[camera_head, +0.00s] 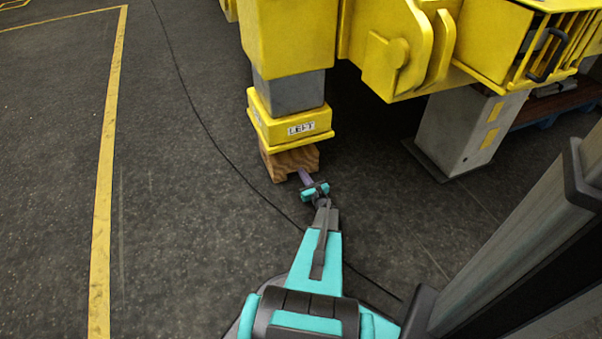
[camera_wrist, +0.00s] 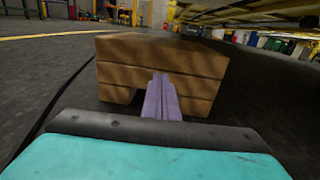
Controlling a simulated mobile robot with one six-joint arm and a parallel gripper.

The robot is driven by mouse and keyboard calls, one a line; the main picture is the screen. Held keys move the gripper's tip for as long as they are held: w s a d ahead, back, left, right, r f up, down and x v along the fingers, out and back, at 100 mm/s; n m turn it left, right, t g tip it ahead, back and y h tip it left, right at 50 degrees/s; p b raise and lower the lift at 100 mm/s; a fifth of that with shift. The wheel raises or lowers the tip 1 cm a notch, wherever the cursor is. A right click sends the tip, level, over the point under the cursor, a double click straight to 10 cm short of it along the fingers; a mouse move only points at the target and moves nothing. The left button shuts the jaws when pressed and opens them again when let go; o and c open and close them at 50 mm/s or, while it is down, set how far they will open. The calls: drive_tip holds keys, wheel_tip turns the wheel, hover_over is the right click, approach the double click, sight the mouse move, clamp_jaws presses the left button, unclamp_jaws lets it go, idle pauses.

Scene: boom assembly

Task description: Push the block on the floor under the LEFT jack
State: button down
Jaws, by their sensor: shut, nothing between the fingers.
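The wooden block (camera_head: 288,163) is on the floor, its far part hidden beneath the yellow foot of the LEFT jack (camera_head: 290,128). Its near end sticks out toward me. In the wrist view the block (camera_wrist: 125,72) fills the middle, with layered planks and a notch at its lower left. My gripper (camera_head: 304,175) is low in front of the block's near face. Its purple fingers, also in the wrist view (camera_wrist: 160,95), are shut with nothing between them. The fingertips are at or very near the face; I cannot tell whether they touch.
A grey support post (camera_head: 468,128) stands to the right under the yellow machine (camera_head: 400,45). A thin black cable (camera_head: 206,122) runs across the floor left of the block and under my arm. A yellow floor line (camera_head: 104,190) is farther left, with open floor between.

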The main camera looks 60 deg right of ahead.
drive_tip(key=p+v, duration=0.2)
drive_tip(key=v, duration=0.9)
drive_tip(key=shift+s+a+p, duration=0.25)
drive_tip(key=shift+a+p, duration=0.1)
drive_tip(key=shift+p, duration=0.05)
drive_tip(key=shift+w, duration=0.1)
